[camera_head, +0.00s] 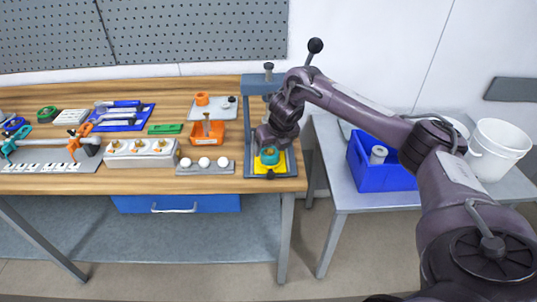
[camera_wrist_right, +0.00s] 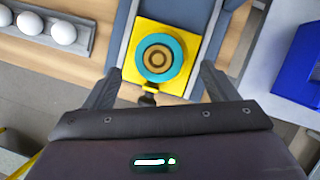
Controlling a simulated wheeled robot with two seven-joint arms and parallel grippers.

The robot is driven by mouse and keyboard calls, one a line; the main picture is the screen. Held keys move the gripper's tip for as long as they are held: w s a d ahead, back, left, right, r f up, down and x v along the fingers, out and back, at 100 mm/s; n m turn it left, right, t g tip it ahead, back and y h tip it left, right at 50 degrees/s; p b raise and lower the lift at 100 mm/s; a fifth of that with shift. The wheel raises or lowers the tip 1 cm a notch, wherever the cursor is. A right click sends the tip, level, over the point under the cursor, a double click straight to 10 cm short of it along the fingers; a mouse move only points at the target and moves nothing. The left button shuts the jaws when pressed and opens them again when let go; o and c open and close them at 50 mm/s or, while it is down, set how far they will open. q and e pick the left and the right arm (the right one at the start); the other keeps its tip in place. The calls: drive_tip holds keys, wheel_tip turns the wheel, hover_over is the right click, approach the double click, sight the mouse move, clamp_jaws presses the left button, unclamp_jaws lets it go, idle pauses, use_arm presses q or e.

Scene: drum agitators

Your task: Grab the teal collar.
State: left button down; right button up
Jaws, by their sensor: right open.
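The teal collar (camera_head: 269,156) sits on a yellow plate (camera_head: 283,169) on a grey stand at the right end of the wooden workbench. In the right wrist view the teal collar (camera_wrist_right: 179,58) is a ring around a tan centre with a dark ring, on the yellow plate (camera_wrist_right: 148,30). My right gripper (camera_head: 268,147) is above the collar and partly hides it. In the wrist view its two fingers (camera_wrist_right: 160,82) are spread wide, open and empty, with the collar ahead of and between them. My left gripper is not in view.
A blue bin (camera_head: 375,175) with a grey cylinder stands on the right table beside a white bucket (camera_head: 498,148). White balls (camera_head: 204,162) sit in a grey holder left of the stand. An orange tray (camera_head: 206,139) is behind them. The stand's upright column (camera_head: 264,85) rises behind the plate.

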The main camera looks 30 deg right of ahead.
sight(269, 151)
drive_tip(key=x, duration=0.2)
drive_tip(key=p+x, duration=0.1)
drive_tip(key=x, duration=0.2)
drive_tip(key=shift+w, duration=0.25)
drive_tip(key=shift+s+r, duration=0.15)
drive_tip(key=shift+c, duration=1.1)
drive_tip(key=c, duration=1)
drive_tip(key=shift+c, duration=0.5)
drive_tip(key=shift+r, duration=0.15)
